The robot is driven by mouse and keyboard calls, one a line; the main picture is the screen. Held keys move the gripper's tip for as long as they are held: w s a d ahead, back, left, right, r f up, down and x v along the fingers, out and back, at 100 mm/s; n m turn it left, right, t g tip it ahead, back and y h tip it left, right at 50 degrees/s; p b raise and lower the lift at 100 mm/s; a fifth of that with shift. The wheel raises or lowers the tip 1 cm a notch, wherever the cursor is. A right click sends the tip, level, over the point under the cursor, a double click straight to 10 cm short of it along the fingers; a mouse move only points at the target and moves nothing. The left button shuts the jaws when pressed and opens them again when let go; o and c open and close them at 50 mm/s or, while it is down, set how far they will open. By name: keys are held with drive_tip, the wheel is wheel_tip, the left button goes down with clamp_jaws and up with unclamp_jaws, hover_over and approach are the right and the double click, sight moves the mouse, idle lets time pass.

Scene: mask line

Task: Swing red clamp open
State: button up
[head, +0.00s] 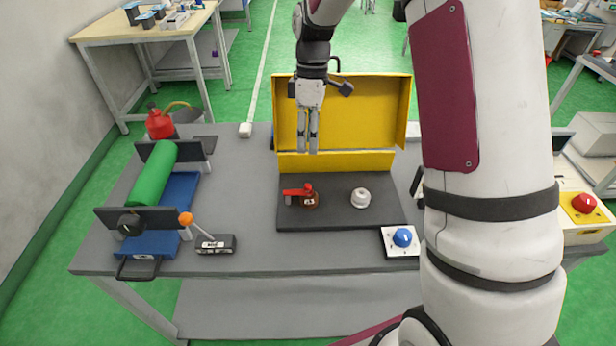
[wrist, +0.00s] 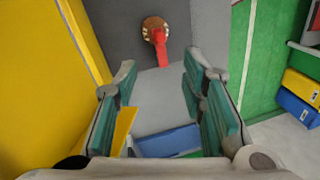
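The red clamp (head: 300,195) sits on the left part of a dark plate (head: 340,218) on the grey table. Its red arm points left in the head view, over a brown round base. In the wrist view the red clamp (wrist: 160,44) shows at the top centre, its arm pointing toward the bottom of the picture. My gripper (head: 308,148) hangs above the table with its fingers pointing down, in front of the yellow panel and apart from the clamp. In the wrist view my gripper (wrist: 160,90) has its two green-padded fingers spread with nothing between them.
A yellow open box or guard (head: 345,110) stands upright behind the plate. A white round knob (head: 360,198) sits right of the clamp. A blue button (head: 402,237) is at front right. A lever with an orange ball (head: 186,219) and a green roller (head: 152,175) are at left.

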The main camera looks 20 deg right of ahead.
drive_tip(key=f, duration=0.4)
drive_tip(key=s+f, duration=0.1)
drive_tip(key=f, duration=0.3)
drive_tip(key=s+a+f+p, duration=0.1)
drive_tip(key=f, duration=0.3)
drive_tip(key=shift+s, duration=0.1)
clamp_jaws()
